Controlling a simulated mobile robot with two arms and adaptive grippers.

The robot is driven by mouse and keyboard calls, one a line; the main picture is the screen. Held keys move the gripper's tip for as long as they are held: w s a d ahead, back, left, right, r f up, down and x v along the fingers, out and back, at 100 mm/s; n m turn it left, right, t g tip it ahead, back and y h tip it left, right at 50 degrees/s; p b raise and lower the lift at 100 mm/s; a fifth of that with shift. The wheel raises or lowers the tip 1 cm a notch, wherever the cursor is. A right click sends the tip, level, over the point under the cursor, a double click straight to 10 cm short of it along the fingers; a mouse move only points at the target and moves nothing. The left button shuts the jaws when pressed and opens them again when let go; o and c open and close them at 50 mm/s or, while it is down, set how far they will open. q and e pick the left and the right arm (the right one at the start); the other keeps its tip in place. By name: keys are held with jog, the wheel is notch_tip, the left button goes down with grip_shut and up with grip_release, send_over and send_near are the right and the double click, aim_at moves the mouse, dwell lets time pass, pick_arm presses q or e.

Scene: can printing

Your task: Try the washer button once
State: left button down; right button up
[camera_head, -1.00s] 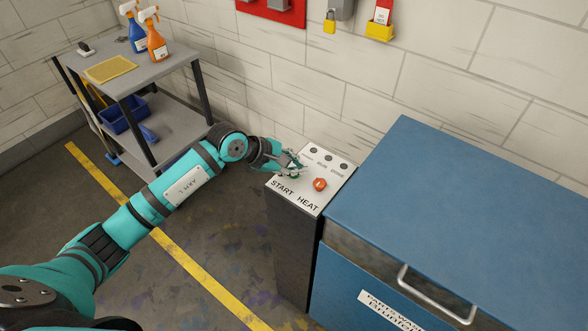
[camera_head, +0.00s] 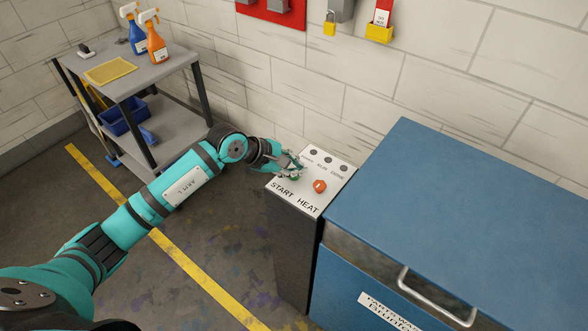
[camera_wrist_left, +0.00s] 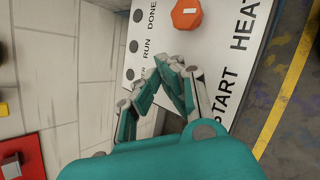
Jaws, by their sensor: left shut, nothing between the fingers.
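The control box (camera_head: 296,240) stands beside the blue parts washer (camera_head: 455,210). Its white top panel (camera_head: 330,178) carries the words START and HEAT and a row of small dark round indicators. A red-orange knob (camera_head: 319,186) sits above the word HEAT; it also shows in the left wrist view (camera_wrist_left: 186,14). A green START button (camera_head: 295,178) is mostly hidden by my left gripper (camera_head: 300,169). My left gripper is shut and empty, its fingertips over the panel at the button. I cannot tell whether they touch it. In the wrist view, the fingers (camera_wrist_left: 172,68) hide the button. My right gripper is out of view.
A grey cart (camera_head: 160,70) at the back left holds an orange spray bottle (camera_head: 155,40), a blue spray bottle (camera_head: 135,30) and a yellow cloth (camera_head: 110,70). A tiled wall is behind. Open floor with a yellow line (camera_head: 180,255) lies left of the box.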

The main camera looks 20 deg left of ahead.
pick_arm(q)
jog(key=shift+r+p, duration=0.35)
jog(key=shift+r, duration=0.45)
jog(key=shift+r, duration=0.15)
jog(key=shift+r+p, duration=1.3)
jog(key=shift+r, duration=1.1)
